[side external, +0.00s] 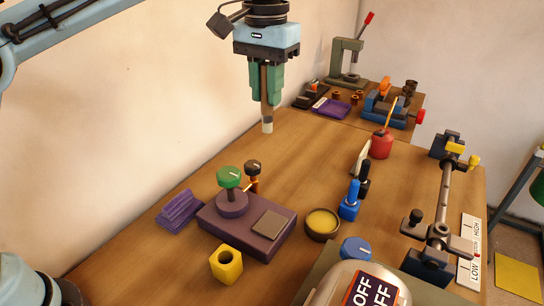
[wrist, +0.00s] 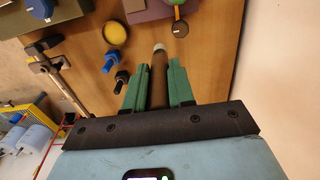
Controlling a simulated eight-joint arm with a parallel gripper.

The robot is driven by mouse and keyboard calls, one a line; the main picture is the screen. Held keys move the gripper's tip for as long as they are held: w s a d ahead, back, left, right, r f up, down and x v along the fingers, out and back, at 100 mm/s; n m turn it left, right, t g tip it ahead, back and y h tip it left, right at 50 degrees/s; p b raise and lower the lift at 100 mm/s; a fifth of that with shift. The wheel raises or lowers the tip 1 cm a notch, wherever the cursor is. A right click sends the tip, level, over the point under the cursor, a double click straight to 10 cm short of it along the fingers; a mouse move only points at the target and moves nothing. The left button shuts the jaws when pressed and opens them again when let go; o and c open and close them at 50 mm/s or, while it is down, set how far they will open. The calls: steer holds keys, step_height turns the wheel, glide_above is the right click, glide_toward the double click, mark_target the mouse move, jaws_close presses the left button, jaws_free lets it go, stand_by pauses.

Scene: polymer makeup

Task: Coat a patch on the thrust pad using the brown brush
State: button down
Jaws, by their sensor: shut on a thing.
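My gripper (side external: 266,98) is shut on a brown brush (side external: 267,117) and holds it upright, pale tip down, in the air above the table's back left part. In the wrist view the brush (wrist: 158,86) lies between the green fingers, its pale tip clear of everything. A purple block (side external: 249,243) stands below on the table. A flat grey-brown square pad (side external: 272,224) on its top looks like the thrust pad. The block's edge also shows in the wrist view (wrist: 140,11). A round dish (side external: 322,224) with yellow contents sits right of the block.
A green knob (side external: 229,177) and a brown-black knob (side external: 253,168) rise by the block. A yellow holed block (side external: 226,265) is in front. The wood below the brush is clear.

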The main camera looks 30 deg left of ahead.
steer(key=d+f, duration=0.3)
steer(key=d, duration=1)
steer(key=shift+w+f, duration=0.2)
steer(key=shift+f, duration=7)
steer(key=shift+f, duration=0.6)
step_height(320, 180, up, 7)
steer(key=shift+r, duration=0.1)
